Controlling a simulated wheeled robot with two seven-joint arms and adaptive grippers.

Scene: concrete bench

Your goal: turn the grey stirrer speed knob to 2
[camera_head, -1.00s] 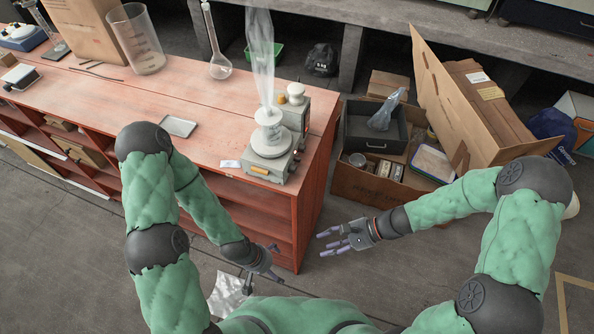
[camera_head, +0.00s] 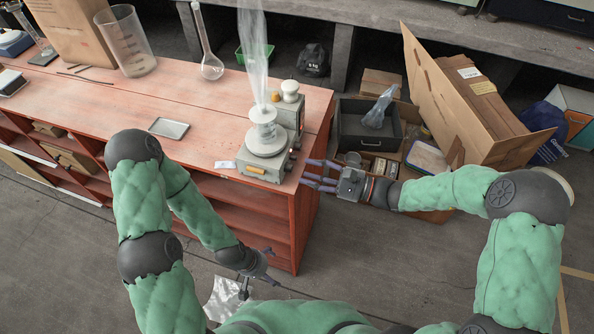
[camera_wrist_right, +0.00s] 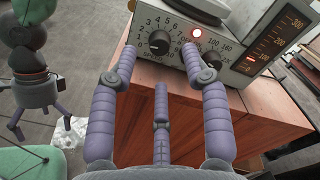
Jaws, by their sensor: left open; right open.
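The hotplate stirrer (camera_head: 262,168) stands at the right end of the red bench, with a steaming vessel (camera_head: 262,130) on it. In the right wrist view its panel shows a dark grey knob (camera_wrist_right: 159,43) inside a numbered dial, 2 being at the left. I cannot read its pointer. A second dial with larger numbers, its knob (camera_wrist_right: 209,54) partly behind a finger, is to the right. My right gripper (camera_head: 312,178) is open, its fingertips (camera_wrist_right: 158,62) spread before the panel; contact is unclear. My left gripper (camera_head: 265,268) is open and empty, low before the bench.
A red lamp (camera_wrist_right: 196,32) glows between the dials, and a scaled display (camera_wrist_right: 272,45) is to the right. A small grey tray (camera_head: 169,128) and a flask (camera_head: 210,60) are on the bench. A cardboard box (camera_head: 470,100) stands on the floor at right.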

